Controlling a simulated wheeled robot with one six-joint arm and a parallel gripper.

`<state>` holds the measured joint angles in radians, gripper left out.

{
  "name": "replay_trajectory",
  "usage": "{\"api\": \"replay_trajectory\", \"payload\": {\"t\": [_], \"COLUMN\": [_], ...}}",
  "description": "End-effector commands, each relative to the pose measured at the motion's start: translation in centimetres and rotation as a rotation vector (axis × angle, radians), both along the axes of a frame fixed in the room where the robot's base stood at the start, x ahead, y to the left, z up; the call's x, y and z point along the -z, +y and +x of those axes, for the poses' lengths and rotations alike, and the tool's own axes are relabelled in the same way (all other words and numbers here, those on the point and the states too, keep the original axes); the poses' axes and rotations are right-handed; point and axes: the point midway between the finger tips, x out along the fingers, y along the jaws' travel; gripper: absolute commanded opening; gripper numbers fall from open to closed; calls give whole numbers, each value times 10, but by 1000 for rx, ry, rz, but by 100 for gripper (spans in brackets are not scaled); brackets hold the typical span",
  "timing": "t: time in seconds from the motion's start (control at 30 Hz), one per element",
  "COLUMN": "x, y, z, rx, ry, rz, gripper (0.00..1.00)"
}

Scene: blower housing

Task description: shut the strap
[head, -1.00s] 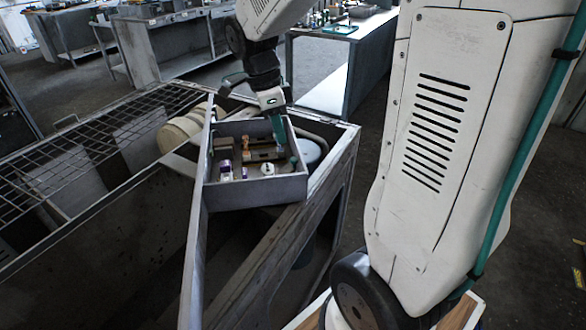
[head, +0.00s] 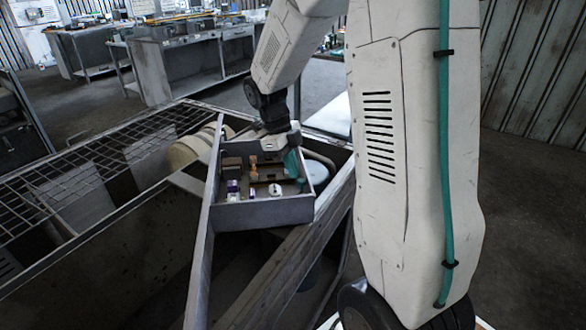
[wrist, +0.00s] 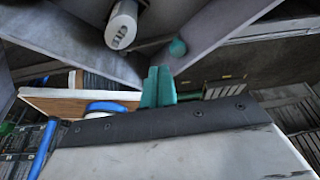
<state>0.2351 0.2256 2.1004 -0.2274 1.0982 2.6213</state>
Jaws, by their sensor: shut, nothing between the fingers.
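The blower housing shows as a grey open-topped box (head: 262,214) with small parts inside. A small round teal knob (wrist: 178,46) shows in the wrist view, just beyond my fingertips and to their right, on or by a grey wall. My gripper (head: 292,163) is low over the box's right side, its teal fingers partly inside the box. In the wrist view the fingers (wrist: 158,72) are together and hold nothing. They look apart from the knob. I cannot make out which part is the strap; it is too small or hidden by my gripper.
A white-ended cylinder (wrist: 122,25) stands near the fingers. Inside the box are a white round part (head: 275,189), a purple-and-white part (head: 233,188) and an orange part (head: 253,167). A wire grid (head: 60,178) lies left; a pale round thing (head: 314,172) is right.

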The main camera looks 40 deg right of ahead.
Motion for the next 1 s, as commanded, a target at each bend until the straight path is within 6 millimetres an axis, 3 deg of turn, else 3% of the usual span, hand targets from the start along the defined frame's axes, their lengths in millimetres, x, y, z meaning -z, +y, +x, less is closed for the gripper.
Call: {"api": "replay_trajectory", "payload": {"t": [0.2, 0.4, 1.0], "x": [39, 62, 69], "y": [-6, -9, -16], "z": [-13, -20, -23], "rx": [1, 1, -5], "ry": [4, 1, -1], "rz": [1, 0, 0], "gripper": [0, 0, 0]}}
